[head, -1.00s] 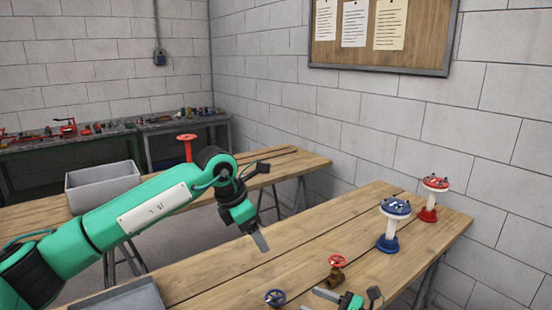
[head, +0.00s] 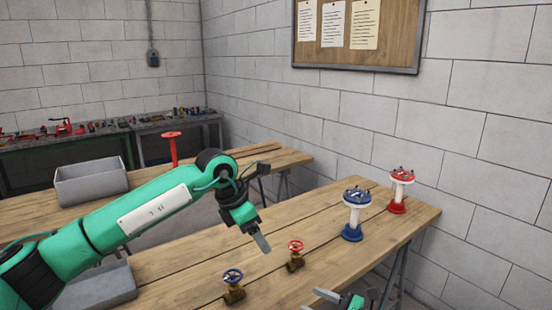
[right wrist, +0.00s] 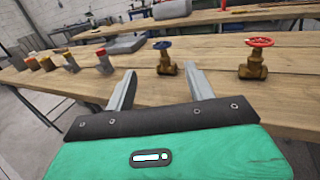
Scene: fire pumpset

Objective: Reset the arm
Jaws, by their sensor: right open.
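My left gripper (head: 258,238) hangs above the near wooden bench, pointing down, with nothing seen in it. Its fingers show nearly edge-on, so their gap cannot be judged. My right gripper (head: 320,300) is at the bottom edge of the head view, partly cut off. In the right wrist view (right wrist: 163,82) its two fingers are wide apart and empty. A brass valve with a blue handwheel (head: 233,287) stands upright on the bench. It shows beyond the right fingers (right wrist: 166,62). A brass valve with a red handwheel (head: 295,257) stands to its right, also in the wrist view (right wrist: 253,65).
A blue-topped stand (head: 354,220) and a red-topped stand (head: 398,192) are at the near bench's right end. A grey tray (head: 105,286) lies at left. A grey bin (head: 92,181) and a red handwheel piece (head: 172,148) are on the farther bench (head: 270,160).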

